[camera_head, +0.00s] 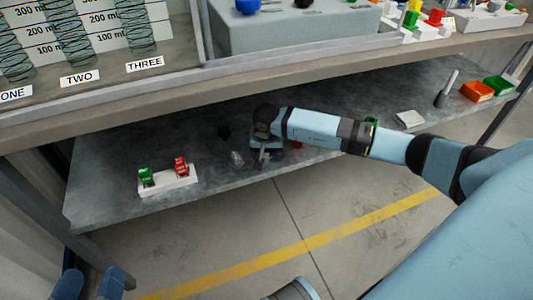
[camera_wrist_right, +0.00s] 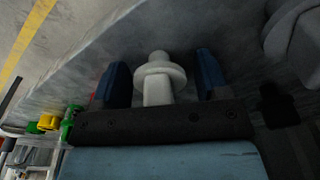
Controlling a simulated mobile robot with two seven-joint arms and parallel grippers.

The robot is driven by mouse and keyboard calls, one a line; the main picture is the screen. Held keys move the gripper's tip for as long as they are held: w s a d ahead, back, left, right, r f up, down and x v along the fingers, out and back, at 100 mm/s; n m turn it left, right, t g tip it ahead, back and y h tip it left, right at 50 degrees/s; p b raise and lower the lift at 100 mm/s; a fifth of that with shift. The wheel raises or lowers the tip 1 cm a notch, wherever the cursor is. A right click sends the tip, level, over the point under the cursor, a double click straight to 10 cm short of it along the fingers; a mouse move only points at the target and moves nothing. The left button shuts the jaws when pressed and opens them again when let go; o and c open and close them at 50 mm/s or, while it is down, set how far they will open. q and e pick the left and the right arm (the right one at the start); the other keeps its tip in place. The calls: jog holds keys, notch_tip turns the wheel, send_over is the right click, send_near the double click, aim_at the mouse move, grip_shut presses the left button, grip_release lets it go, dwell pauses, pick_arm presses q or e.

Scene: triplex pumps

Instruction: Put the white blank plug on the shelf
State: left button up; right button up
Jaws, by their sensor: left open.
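The white blank plug (camera_wrist_right: 158,78), a stem with a round flange, shows in the right wrist view between the two blue fingers of my right gripper (camera_wrist_right: 160,82). Gaps show between the plug and the fingers, so the gripper looks open around it. In the head view my right gripper (camera_head: 262,155) is low over the grey lower shelf (camera_head: 330,100), and I cannot make out the plug there. Whether the plug touches the shelf is unclear. My left gripper (camera_head: 88,284) is open and empty at the bottom left of the head view, in front of the shelf.
A white block with green and red valves (camera_head: 168,181) stands left on the lower shelf. A small clear item (camera_head: 237,158) and a dark item (camera_head: 224,131) are near my right gripper. The upper bench edge (camera_head: 300,72) overhangs.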

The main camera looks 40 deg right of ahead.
jog(key=r+p, duration=0.1)
jog(key=r, duration=0.1)
jog(key=r+p, duration=0.1)
jog(key=r, duration=0.1)
jog(key=r+p, duration=0.1)
jog(key=r, duration=0.2)
jog(key=shift+s+a, duration=0.2)
jog(key=shift+s, duration=0.15)
pick_arm(q)
jog(key=shift+s+r+n+t, duration=0.1)
jog(key=shift+r+n+t, duration=0.25)
jog(key=shift+r, duration=0.6)
jog(key=shift+s+r+n+t, duration=0.15)
jog(key=shift+r+t, duration=0.3)
jog(key=shift+r, duration=0.45)
pick_arm(e)
jog(key=shift+a+r, duration=0.1)
jog(key=shift+r, duration=0.3)
pick_arm(q)
jog(key=shift+w, duration=0.1)
